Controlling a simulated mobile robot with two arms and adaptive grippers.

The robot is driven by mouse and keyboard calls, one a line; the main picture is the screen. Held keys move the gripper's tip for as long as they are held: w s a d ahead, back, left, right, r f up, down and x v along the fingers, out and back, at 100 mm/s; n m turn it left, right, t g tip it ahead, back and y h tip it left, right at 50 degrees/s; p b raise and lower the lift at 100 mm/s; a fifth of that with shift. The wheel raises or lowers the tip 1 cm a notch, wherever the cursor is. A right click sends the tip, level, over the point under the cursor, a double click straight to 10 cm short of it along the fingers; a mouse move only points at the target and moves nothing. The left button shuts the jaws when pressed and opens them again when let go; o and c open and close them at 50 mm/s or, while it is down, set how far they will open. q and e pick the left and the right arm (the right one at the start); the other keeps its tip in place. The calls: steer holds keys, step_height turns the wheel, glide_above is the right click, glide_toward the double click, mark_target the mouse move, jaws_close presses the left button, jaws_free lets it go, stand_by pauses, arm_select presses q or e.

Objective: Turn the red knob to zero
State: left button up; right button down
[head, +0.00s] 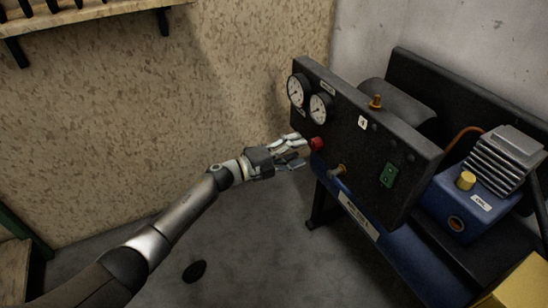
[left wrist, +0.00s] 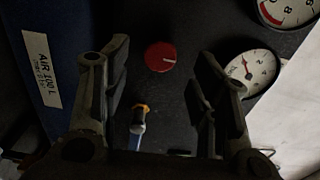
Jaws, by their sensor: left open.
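The red knob (head: 317,144) sits low on the left part of the black panel (head: 345,125). In the left wrist view the red knob (left wrist: 160,57) faces me, with a white mark from near its middle toward its right edge. My left gripper (head: 302,150) is open just left of the knob in the head view. In the left wrist view the fingers of my left gripper (left wrist: 165,52) stand apart on either side of the knob, with nothing between them visibly held. Whether a finger touches it cannot be told. My right gripper is not in view.
Two white gauges (head: 309,98) are above the knob. A brass fitting (head: 339,170) sticks out to its lower right, and a green switch (head: 389,175) is farther right. A blue tank (head: 385,235) lies under the panel. Floor left of the machine is mostly clear.

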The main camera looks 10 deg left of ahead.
arm_select(q)
steer(key=v, duration=0.7)
steer(key=shift+a, duration=0.15)
steer(key=shift+s, duration=0.15)
